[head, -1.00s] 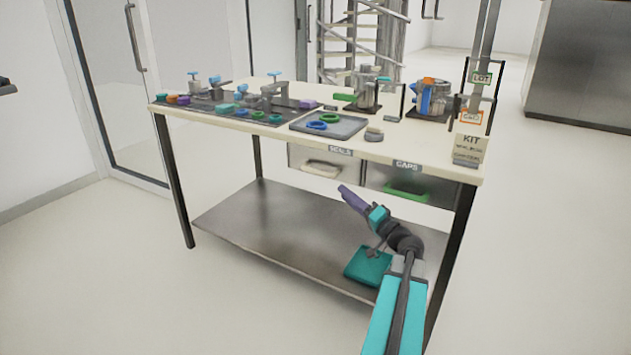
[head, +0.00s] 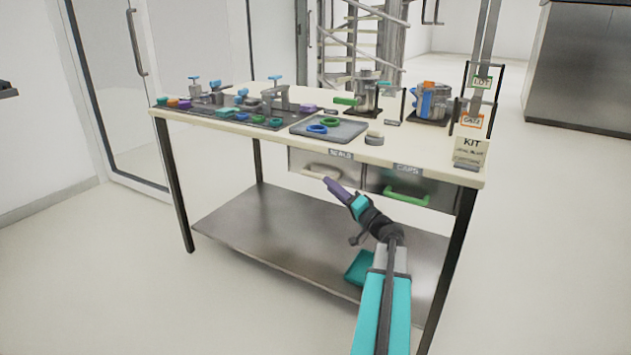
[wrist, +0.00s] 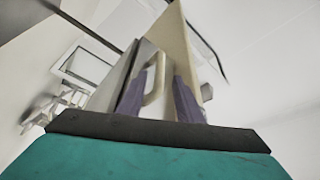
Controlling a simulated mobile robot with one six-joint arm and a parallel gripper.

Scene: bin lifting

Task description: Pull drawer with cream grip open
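The drawer with the cream grip is the grey left drawer (head: 300,161) under the tabletop, labelled SEALS, and it looks shut. Its cream grip (head: 318,173) is a bar handle on the front. My gripper (head: 331,184) has purple fingers and is just in front of and below the grip's right end in the head view. In the wrist view, my gripper (wrist: 160,84) is open, with one finger on each side of the picture of the cream grip (wrist: 153,82). I cannot tell whether the fingers reach around it or touch it.
A second drawer with a green grip (head: 406,195), labelled CAPS, is right beside it. The workbench top (head: 265,148) above carries a tray with rings, clamps and pots. A teal block (head: 357,268) lies on the steel lower shelf (head: 260,240).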

